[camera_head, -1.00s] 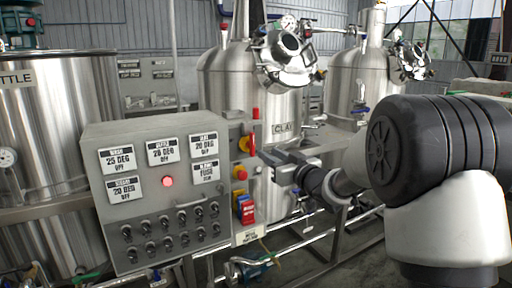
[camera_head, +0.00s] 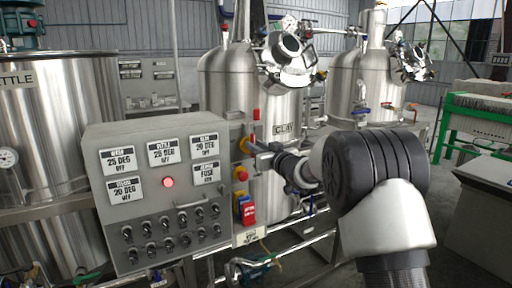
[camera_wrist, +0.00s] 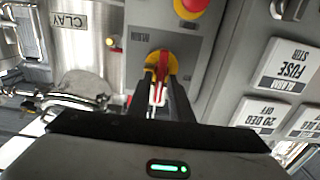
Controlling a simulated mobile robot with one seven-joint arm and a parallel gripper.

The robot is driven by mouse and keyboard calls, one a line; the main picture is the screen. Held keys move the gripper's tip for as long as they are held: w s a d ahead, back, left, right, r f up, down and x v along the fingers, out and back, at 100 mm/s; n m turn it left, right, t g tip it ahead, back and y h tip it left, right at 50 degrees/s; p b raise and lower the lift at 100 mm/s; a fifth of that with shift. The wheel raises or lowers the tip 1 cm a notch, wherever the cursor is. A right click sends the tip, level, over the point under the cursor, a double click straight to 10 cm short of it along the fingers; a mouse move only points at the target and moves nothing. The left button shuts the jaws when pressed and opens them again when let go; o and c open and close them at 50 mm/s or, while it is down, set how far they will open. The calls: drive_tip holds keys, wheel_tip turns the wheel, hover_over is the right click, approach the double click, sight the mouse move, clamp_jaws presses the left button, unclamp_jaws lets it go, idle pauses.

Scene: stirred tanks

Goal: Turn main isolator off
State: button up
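The main isolator is a red handle on a yellow disc (camera_head: 244,145), on the narrow right side face of the grey control cabinet (camera_head: 150,145). In the wrist view, which looks upside down, the red handle (camera_wrist: 163,66) stands upright in the picture on its yellow disc. My gripper (camera_wrist: 158,74) is at the isolator, with one dark finger on each side of the red handle. A gap shows between the fingers and the handle, so they look open around it. In the head view my gripper (camera_head: 256,147) covers much of the handle.
A red button on yellow (camera_head: 241,173) sits below the isolator, also seen close by in the wrist view (camera_wrist: 190,6). A red-and-blue switch (camera_head: 246,211) is lower. The steel tank marked CLAY (camera_head: 285,110) stands close behind my gripper. Pipes (camera_head: 290,245) run low beneath.

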clamp_jaws()
drive_tip(key=shift+s+a+f+n+b, duration=0.15)
drive_tip(key=shift+f+n+b, duration=0.1)
drive_tip(key=shift+n+b, duration=2.25)
drive_tip(key=shift+s+a+f+n+b, duration=0.15)
drive_tip(key=shift+n+b, duration=1.4)
drive_tip(key=shift+n, duration=1.95)
drive_tip(key=shift+s+a+f+n+b, duration=0.1)
drive_tip(key=shift+a+f+n+b, duration=0.15)
drive_tip(key=shift+n+b, duration=2.25)
drive_tip(key=shift+f+n+p, duration=0.1)
drive_tip(key=shift+n+p, duration=0.4)
drive_tip(key=shift+n, duration=0.1)
drive_tip(key=shift+o, duration=1.8)
unclamp_jaws()
